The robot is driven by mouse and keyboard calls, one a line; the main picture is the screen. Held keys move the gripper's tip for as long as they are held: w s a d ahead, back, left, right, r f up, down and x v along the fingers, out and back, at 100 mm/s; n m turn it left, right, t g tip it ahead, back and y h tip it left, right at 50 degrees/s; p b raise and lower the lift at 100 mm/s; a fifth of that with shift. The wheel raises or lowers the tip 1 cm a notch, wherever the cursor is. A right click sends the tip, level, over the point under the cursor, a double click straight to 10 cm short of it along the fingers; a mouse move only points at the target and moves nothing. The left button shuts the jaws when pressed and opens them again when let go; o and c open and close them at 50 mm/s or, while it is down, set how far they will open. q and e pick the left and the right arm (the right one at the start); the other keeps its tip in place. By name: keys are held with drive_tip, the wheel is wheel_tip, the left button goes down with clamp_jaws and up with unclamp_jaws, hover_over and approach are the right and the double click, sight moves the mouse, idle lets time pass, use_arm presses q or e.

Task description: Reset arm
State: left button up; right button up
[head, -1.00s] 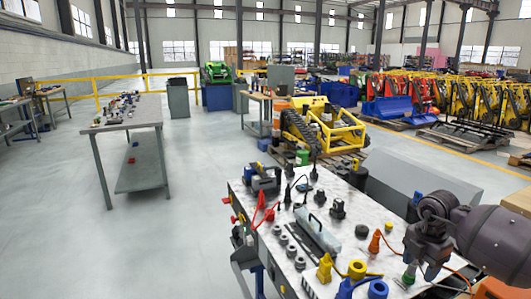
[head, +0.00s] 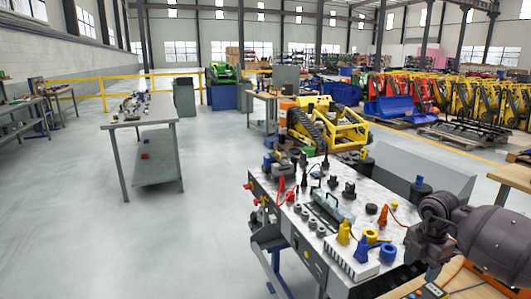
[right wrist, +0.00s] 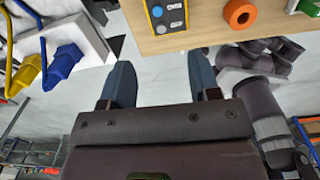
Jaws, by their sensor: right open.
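My right gripper (head: 428,258) is at the lower right of the head view, pointing down beside the workbench end. In the right wrist view its two blue-grey fingers (right wrist: 160,72) are apart with bare floor between them, so it is open and empty. My left gripper does not show in any view.
A cluttered workbench (head: 322,208) with tools and yellow and blue parts stands close in front. A wooden top (right wrist: 200,35) with a yellow-edged control box (right wrist: 166,14) and an orange ring (right wrist: 240,13) lies near the right fingers. A grey table (head: 148,112) stands left; floor between is clear.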

drive_tip(key=w+a+r+n+t+y, duration=0.1)
drive_tip(key=a+r+n+t+y, duration=0.1)
drive_tip(key=a+r+t+y, duration=0.7)
drive_tip(key=w+a+r+n+t+y, duration=0.25)
drive_tip(key=a+y, duration=0.35)
drive_tip(key=a, duration=0.6)
drive_tip(key=s+d+f+m+t+h, duration=0.25)
drive_tip(key=s+f+m+h, duration=0.35)
drive_tip(key=f+m, duration=0.3)
drive_tip(key=s+d+f+m+t+h, duration=0.2)
drive_tip(key=s+d+f+m+h, duration=0.3)
drive_tip(key=f+m, duration=0.45)
drive_tip(key=s+d+f+m+g+h, duration=0.1)
drive_tip(key=s+f+m, duration=0.1)
drive_tip(key=s+f, duration=0.3)
drive_tip(key=s+d+f+m+g+h, duration=0.1)
drive_tip(key=s+f, duration=0.3)
drive_tip(key=s, duration=0.6)
drive_tip(key=s+f+m+g+h, duration=0.2)
drive_tip(key=s+f+m, duration=0.2)
drive_tip(key=s, duration=0.4)
drive_tip(key=shift+d+f+g, duration=0.4)
drive_tip(key=shift+f, duration=0.4)
